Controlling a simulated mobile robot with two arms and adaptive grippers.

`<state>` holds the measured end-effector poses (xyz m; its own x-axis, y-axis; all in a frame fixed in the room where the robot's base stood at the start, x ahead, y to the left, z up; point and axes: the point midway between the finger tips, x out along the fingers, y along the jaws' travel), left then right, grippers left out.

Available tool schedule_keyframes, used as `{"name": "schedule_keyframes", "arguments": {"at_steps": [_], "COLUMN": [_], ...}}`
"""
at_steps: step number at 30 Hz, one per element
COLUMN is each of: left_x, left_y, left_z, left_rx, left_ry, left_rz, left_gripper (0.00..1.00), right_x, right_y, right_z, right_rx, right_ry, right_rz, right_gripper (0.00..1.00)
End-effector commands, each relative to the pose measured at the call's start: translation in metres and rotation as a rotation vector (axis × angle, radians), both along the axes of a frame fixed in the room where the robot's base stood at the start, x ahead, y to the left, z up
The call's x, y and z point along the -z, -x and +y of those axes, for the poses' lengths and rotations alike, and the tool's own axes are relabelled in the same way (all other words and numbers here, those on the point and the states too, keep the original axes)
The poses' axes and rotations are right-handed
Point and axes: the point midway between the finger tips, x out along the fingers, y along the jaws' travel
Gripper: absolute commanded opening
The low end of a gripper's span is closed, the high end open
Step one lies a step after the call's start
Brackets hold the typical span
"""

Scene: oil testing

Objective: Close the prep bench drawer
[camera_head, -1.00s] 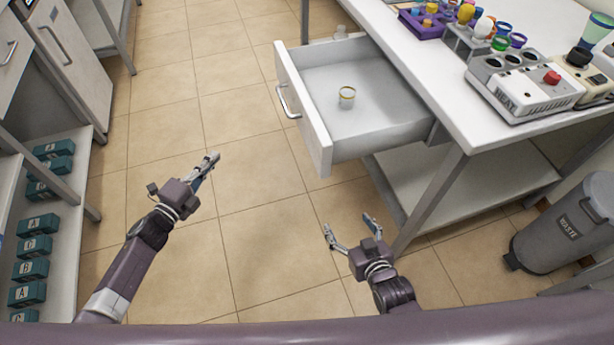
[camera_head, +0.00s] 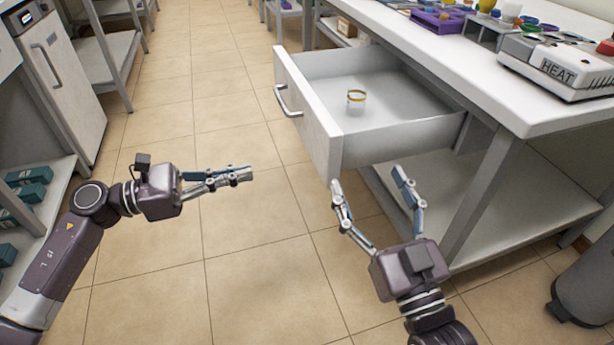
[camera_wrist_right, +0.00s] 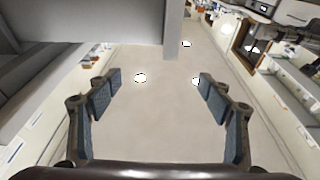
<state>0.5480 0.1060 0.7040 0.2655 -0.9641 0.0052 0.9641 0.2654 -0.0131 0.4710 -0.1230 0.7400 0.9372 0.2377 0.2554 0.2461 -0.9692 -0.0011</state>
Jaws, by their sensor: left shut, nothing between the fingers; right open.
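The prep bench drawer (camera_head: 322,125) stands pulled out from the bench (camera_head: 500,105), its front facing left with a metal handle (camera_head: 287,101). A small clear jar with a yellow rim (camera_head: 356,97) stands inside it. My left gripper (camera_head: 248,173) is shut and empty, pointing right, left of the drawer front and apart from it. My right gripper (camera_head: 370,180) is open and empty, near the drawer's front lower corner in the head view; I cannot tell whether it touches. The right wrist view shows its spread fingers (camera_wrist_right: 158,92) with nothing between them.
The bench top holds a heater marked HEAT (camera_head: 560,68) and a purple rack (camera_head: 440,20). A grey bin (camera_head: 590,295) stands at the lower right. Shelves with teal boxes (camera_head: 28,175) and a cabinet (camera_head: 62,75) line the left. The tiled floor between is clear.

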Motion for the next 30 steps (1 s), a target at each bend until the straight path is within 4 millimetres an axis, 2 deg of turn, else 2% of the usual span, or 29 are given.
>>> {"name": "schedule_keyframes", "arguments": {"at_steps": [5, 8, 21, 25, 30], "left_x": [0.0, -0.001, 0.0, 0.0, 0.0], "left_y": [0.0, -0.004, -0.028, -0.032, -0.034], "left_z": [-0.011, -0.027, -0.113, -0.127, -0.135], "left_rx": [0.011, 0.011, 0.009, 0.008, 0.007], "left_ry": [-0.011, -0.007, -0.006, -0.007, -0.009], "left_rz": [-0.017, -0.016, -0.013, -0.013, -0.011], "left_gripper": [0.0, 0.0, 0.0, 0.0, 0.0], "right_x": [-0.006, -0.009, -0.038, -0.046, -0.052], "right_y": [0.003, 0.003, 0.014, 0.018, 0.021], "right_z": [0.0, 0.0, 0.001, 0.001, 0.001], "right_rx": [-0.001, -0.002, -0.011, -0.013, -0.015], "right_ry": [-0.006, -0.01, -0.049, -0.06, -0.067], "right_rz": [-0.02, -0.038, -0.176, -0.219, -0.244], "right_gripper": [0.73, 0.73, 0.73, 0.73, 0.73]}}
